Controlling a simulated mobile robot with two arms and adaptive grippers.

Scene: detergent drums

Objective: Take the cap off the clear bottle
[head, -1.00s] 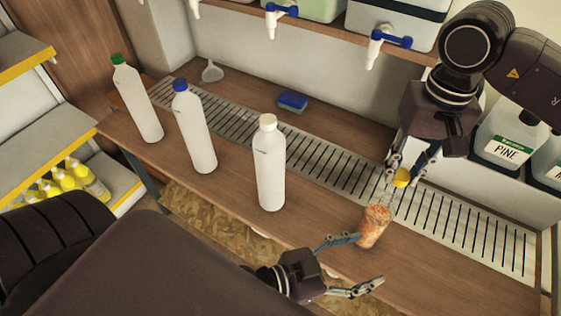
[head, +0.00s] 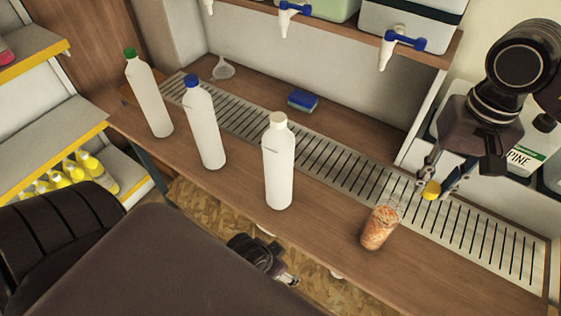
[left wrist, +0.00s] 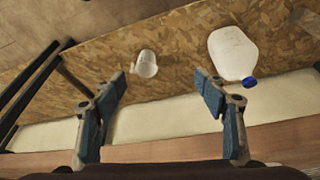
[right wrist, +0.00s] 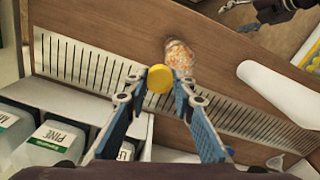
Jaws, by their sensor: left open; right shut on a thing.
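The clear bottle (head: 380,228), with orange-brown contents, stands on the wooden counter near its front edge. Its open mouth shows in the head view. It also shows in the right wrist view (right wrist: 179,58). My right gripper (head: 434,188) is shut on the yellow cap (right wrist: 160,79), held to the right of the bottle's mouth and apart from it. In the head view the cap (head: 432,190) shows between the fingertips. My left gripper (left wrist: 162,90) is open and empty, in front of the counter and away from the bottle; in the head view its fingers are partly hidden.
Three white bottles with white (head: 278,165), blue (head: 205,125) and green (head: 148,95) caps stand left on the counter. A slotted metal drain strip (head: 335,165) runs behind them. A blue sponge (head: 302,100) lies at the back. A jug (left wrist: 232,55) and a clear cup (left wrist: 146,64) are below.

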